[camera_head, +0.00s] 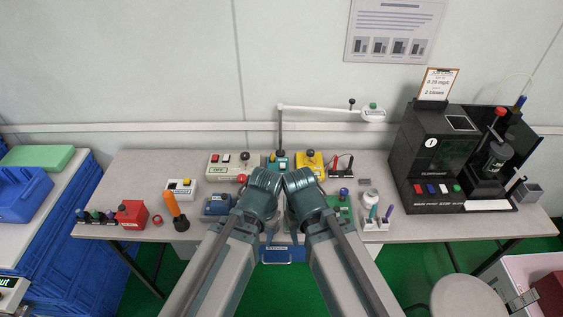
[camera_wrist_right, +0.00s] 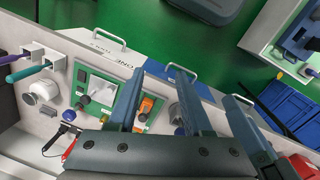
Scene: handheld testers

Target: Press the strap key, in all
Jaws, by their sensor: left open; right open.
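No key with a readable "strap" label shows, so I cannot tell which key it is. Testers on the grey bench (camera_head: 133,171) include a white box (camera_head: 214,171) with red and dark keys, a small white box (camera_head: 190,194), a yellow box (camera_head: 311,172) and a teal box (camera_head: 281,171). My left gripper (camera_head: 268,232) and right gripper (camera_head: 296,228) are open, close together above the bench front, partly hidden by my wrists.
A black machine (camera_head: 428,150) with coloured keys stands at the right. A red box (camera_head: 131,212), a blue box (camera_head: 217,205) and an orange-handled tool (camera_head: 175,210) stand left. A lamp-like arm (camera_head: 325,110) spans the back. A stool (camera_head: 470,297) stands front right.

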